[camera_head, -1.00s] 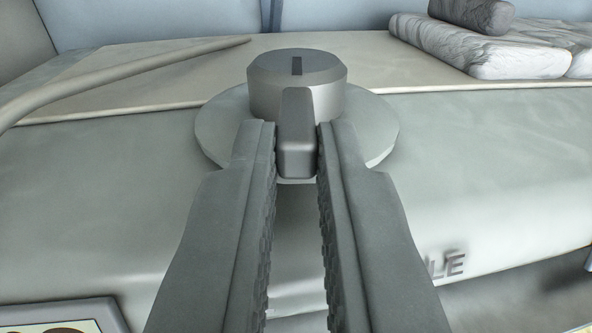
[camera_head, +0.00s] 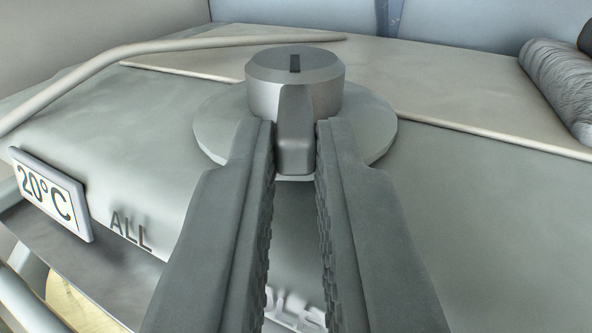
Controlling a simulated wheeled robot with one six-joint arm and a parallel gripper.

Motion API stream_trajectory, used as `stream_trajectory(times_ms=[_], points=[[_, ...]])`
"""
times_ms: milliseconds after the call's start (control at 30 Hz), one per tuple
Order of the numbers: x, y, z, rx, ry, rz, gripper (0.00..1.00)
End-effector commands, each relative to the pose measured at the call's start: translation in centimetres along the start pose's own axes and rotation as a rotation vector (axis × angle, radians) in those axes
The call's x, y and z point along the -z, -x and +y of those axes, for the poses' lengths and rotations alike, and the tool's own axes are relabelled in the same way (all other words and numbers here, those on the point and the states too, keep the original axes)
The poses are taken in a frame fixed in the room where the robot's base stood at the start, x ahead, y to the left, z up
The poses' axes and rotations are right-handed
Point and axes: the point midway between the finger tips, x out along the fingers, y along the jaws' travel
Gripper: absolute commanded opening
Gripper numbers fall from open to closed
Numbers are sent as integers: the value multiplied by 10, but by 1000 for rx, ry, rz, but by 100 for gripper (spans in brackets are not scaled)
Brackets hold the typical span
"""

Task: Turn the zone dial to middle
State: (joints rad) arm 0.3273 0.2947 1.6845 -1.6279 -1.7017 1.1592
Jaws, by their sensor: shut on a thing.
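The zone dial (camera_head: 262,92) is a grey round knob with a raised ridge and a dark mark on top. It stands on a pale round disc (camera_head: 221,119) on the ironer's grey housing. My gripper (camera_head: 296,150) is shut on the dial's ridge, one finger on each side. The ridge points down the picture toward me. An "ALL" label (camera_head: 131,231) shows to the lower left. Another label (camera_head: 308,312) lies at the bottom between and behind the fingers. It is partly hidden, and its visible end seems to read "DLE".
A "20°C" display plate (camera_head: 48,192) stands at the left edge. A long pale rail (camera_head: 110,60) curves across the upper left. Rolled grey cloth (camera_head: 562,85) lies at the upper right. The housing right of the dial is clear.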

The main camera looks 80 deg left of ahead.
Motion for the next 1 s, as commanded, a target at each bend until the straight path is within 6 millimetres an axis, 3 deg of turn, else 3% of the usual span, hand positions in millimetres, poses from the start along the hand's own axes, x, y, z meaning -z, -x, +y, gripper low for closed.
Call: stream_trajectory(times_ms=[433,467,533,567,867,1000], points=[[1,0,1,8,2,0,0],[1,0,1,7,2,0,17],[1,0,1,7,2,0,30],[1,0,1,7,1,0,33],[0,1,1,7,1,0,33],[0,12,2,6,1,0,33]])
